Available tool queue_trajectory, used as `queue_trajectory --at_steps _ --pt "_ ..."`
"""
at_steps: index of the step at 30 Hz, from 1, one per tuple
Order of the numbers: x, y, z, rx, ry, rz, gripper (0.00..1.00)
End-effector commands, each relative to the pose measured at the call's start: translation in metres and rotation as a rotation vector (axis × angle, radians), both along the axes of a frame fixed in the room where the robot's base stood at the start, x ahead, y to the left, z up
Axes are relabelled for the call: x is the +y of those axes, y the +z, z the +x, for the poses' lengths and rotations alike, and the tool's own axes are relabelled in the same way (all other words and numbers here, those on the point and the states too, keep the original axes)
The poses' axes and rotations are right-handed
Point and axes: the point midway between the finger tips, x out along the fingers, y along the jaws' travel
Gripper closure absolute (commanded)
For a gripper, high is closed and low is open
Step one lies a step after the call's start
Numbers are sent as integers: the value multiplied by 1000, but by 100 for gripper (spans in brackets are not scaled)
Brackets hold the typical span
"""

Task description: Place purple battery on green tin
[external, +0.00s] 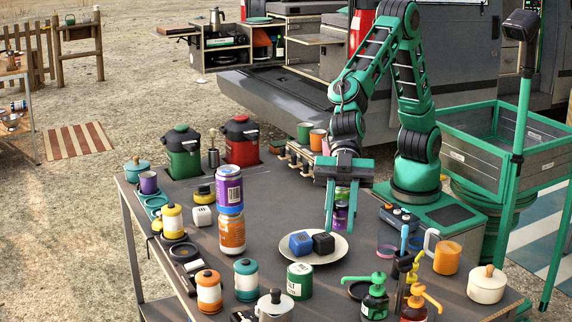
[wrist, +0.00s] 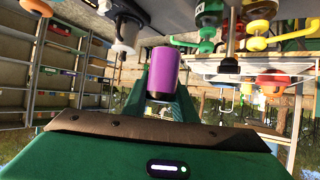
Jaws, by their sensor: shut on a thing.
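My gripper (external: 341,208) points down over the middle right of the table, near the plate's right rim. It is shut on the purple battery (external: 341,214), which shows between the green fingers. In the wrist view the battery (wrist: 163,75) is a purple cylinder with a dark end, held between the fingers. The green tin (external: 300,282), with a pale label, stands upright near the table's front, in front of the plate and to the left of my gripper. Its top looks bare. Battery and tin are apart.
A cream plate (external: 288,259) holds a blue cube (external: 300,243) and a black cube (external: 323,244). A purple can (external: 229,190) stands on an orange jar (external: 232,236). Green and orange pump bottles (external: 375,302) stand right of the tin, and a silver pot (external: 274,308) stands close in front-left.

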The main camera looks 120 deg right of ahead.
Motion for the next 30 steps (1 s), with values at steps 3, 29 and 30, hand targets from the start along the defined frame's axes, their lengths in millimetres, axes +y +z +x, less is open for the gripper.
queue_trajectory --at_steps 3,29,30 --pt "25 7 -10 -2 16 0 100" --pt "-35 -59 74 1 21 -1 100" --pt "-36 -60 75 0 21 -1 100"
